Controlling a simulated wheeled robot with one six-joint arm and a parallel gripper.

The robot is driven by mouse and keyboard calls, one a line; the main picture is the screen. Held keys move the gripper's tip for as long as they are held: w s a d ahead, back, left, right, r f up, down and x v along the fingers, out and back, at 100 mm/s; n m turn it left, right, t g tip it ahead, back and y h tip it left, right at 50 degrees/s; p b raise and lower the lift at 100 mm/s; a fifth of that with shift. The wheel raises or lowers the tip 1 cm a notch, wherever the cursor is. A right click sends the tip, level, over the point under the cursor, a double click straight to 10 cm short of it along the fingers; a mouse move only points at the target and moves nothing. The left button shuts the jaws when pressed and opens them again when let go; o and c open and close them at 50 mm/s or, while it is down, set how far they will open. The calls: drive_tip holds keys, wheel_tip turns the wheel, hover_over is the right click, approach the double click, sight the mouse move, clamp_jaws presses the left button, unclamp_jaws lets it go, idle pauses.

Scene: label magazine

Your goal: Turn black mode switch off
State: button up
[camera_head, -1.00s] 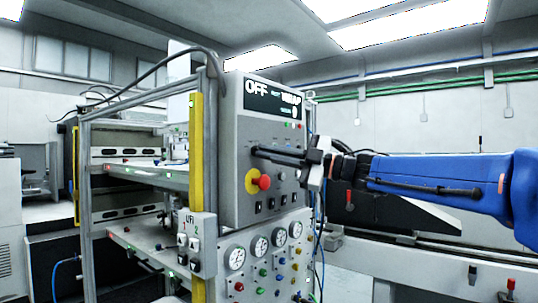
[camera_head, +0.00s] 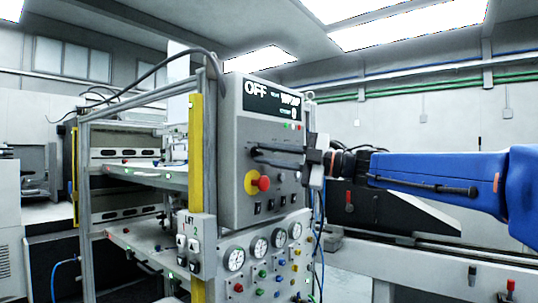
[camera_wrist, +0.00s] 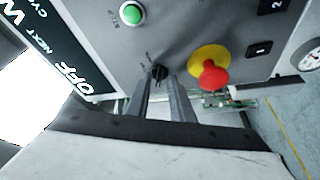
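The black mode switch (camera_wrist: 160,72) is a small dark knob on the grey control panel, between the green button and the red stop knob in the wrist view. My gripper (camera_wrist: 159,82) points at the panel, its two fingertips on either side of the switch with a gap between them. In the head view my gripper (camera_head: 255,154) reaches in from the right, its fingers apart at the panel face, and the switch is hard to make out there. The panel's display (camera_head: 271,101) reads OFF in large letters; it also shows in the wrist view (camera_wrist: 55,55).
A red stop knob on a yellow disc (camera_head: 262,184) is just below the fingers; it also shows in the wrist view (camera_wrist: 213,76). A green button (camera_wrist: 131,13) sits on the panel's other side. A yellow post (camera_head: 196,150) and gauges (camera_head: 258,247) are nearby.

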idle(0.3)
drive_tip(key=v, duration=1.7)
drive_tip(key=shift+d, duration=0.2)
drive_tip(key=shift+r, duration=0.1)
